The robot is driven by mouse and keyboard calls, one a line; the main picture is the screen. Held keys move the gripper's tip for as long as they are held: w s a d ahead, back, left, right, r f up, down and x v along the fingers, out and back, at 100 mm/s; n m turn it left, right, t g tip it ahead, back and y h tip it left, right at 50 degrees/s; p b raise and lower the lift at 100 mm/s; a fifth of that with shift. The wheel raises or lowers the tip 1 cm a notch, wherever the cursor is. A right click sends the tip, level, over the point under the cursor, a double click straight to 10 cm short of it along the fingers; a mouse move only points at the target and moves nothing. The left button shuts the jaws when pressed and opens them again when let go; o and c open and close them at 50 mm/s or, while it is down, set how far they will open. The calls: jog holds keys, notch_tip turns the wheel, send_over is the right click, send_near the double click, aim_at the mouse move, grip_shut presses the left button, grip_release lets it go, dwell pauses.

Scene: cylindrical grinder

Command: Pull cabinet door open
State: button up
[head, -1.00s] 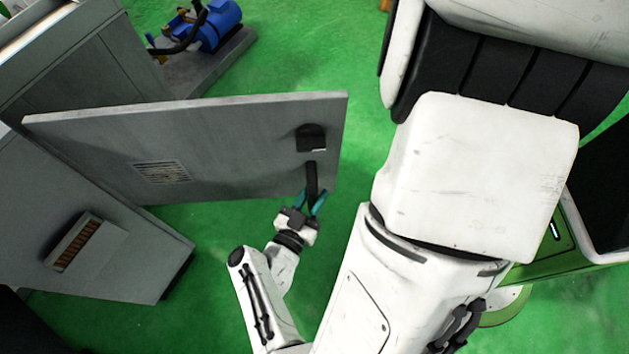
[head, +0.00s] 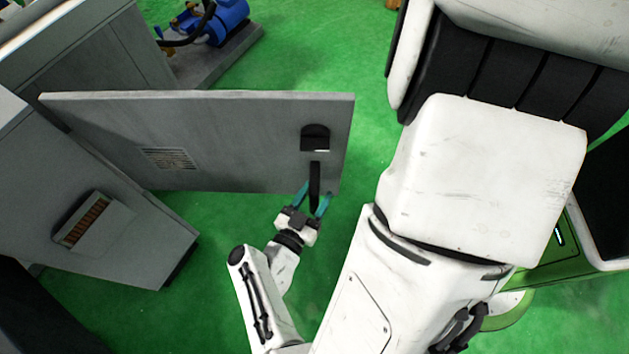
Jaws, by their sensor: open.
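The grey cabinet door (head: 235,140) stands swung out wide from the grey cabinet (head: 120,225) at the left. It has a small vent grille and a black recessed latch near its free edge. A black handle (head: 314,180) hangs below the latch on the door's face. My gripper (head: 314,197) has teal fingers, one on each side of the handle's lower end. The fingers are apart, and I cannot tell whether either touches the handle. The cabinet's inside is hidden from this view.
A blue motor (head: 222,20) on a grey base stands behind the door at the top left. A slotted panel (head: 88,225) sits on the cabinet's face. Green floor (head: 310,55) is clear behind the door and below it.

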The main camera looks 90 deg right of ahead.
jog(key=b+v, duration=0.2)
jog(key=v, duration=0.8)
jog(key=shift+w+a, duration=0.15)
jog(key=shift+a, duration=0.2)
jog(key=shift+d, duration=0.1)
